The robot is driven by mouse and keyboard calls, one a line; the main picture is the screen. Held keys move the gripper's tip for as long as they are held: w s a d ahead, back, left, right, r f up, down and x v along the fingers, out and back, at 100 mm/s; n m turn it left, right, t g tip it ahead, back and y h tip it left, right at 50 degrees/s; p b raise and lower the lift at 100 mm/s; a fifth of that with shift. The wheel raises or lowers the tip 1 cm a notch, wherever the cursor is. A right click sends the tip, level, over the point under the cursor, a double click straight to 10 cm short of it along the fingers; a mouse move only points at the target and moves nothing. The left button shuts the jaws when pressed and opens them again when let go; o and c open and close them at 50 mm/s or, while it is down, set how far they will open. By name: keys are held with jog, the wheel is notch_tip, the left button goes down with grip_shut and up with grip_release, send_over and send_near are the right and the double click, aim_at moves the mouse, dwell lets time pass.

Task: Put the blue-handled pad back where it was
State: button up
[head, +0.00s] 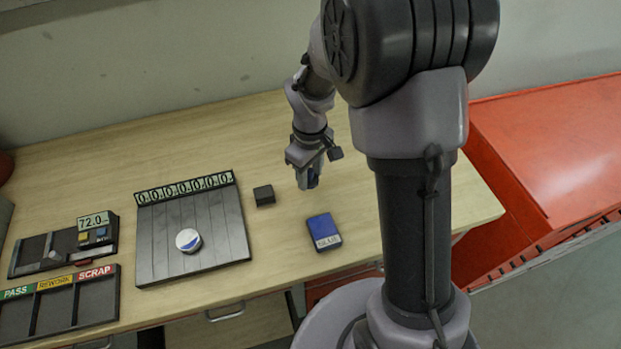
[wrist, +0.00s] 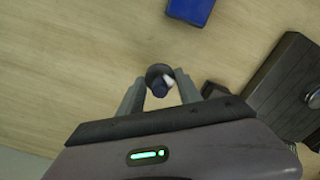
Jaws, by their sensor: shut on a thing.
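A small dark block (head: 264,195) stands to the left of my gripper.
A grey slatted board (head: 160,245) with a number strip carries a white and blue disc (head: 188,240). At the left are a tray with a 72.0 display (head: 93,221) and a PASS, REWORK, SCRAP tray (head: 75,310). A red cabinet (head: 540,150) stands at the right.

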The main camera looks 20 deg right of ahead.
aim_at(311, 182)
jog(key=shift+w+d+f+b, duration=0.1)
jog(key=shift+f+b, duration=0.3)
jog(key=shift+f, duration=0.6)
jog(key=shift+w+d+f+b, duration=0.1)
jog(key=shift+f+b, duration=0.3)
jog(key=shift+f, duration=0.55)
jog(key=o, duration=1.2)
notch_tip(311, 182, up, 13)
jog(key=p, duration=0.4)
jog(key=shift+s+a, duration=0.1)
jog(key=s+a+r+m+t, duration=0.1)
jog(key=s+r+m+t, duration=0.1)
jog(key=s+r, duration=0.3)
jog(key=s+a+r+m+t+y, duration=0.1)
jog(key=s+r+m+t, duration=0.1)
jog(key=s+r+m, duration=0.2)
jog(key=s+a+r+m+t+y, duration=0.1)
jog(key=s+r+m, duration=0.4)
jog(key=s, duration=0.4)
jog(key=shift+s+a+r+t, duration=0.35)
jog(key=shift+s+a+t, duration=0.05)
